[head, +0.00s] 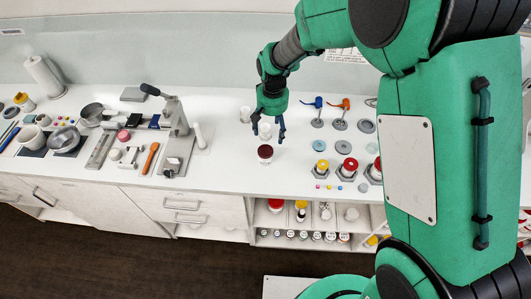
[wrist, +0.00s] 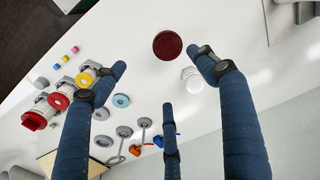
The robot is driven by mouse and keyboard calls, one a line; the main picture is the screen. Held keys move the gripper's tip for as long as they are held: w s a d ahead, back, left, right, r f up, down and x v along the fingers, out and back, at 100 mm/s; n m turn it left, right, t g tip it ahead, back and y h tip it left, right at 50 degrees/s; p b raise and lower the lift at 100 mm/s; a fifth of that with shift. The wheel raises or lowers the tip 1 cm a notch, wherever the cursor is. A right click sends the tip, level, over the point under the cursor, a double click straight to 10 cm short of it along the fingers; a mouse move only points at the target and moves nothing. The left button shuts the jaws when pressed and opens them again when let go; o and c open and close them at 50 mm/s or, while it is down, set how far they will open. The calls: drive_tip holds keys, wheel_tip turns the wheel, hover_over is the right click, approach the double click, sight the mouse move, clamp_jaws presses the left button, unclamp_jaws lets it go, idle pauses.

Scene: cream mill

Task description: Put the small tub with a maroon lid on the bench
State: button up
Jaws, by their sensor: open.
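The small tub with a maroon lid (head: 265,153) stands upright on the white bench (head: 225,160), near its front edge. Its round maroon lid also shows in the wrist view (wrist: 167,45), ahead of the fingers and apart from them. My gripper (head: 268,135) is open and empty, just behind and above the tub in the head view. In the wrist view my gripper (wrist: 160,75) has its fingers spread wide, with nothing between them. The tub's body is mostly hidden under its lid in the wrist view.
A white ribbed small container (wrist: 192,79) stands beside the right finger. Jars with yellow and red lids (head: 347,167) and small coloured cubes (head: 329,187) lie to the right. A grey lever press (head: 175,130) stands to the left.

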sight(265, 150)
drive_tip(key=f, duration=0.1)
drive_tip(key=a+f, duration=0.2)
drive_tip(key=f, duration=0.1)
drive_tip(key=shift+w+a, duration=0.1)
drive_tip(key=shift+w, duration=0.15)
drive_tip(key=shift+f, duration=4.25)
drive_tip(key=shift+f, duration=0.1)
drive_tip(key=shift+f, duration=2.5)
drive_tip(key=c, duration=1.5)
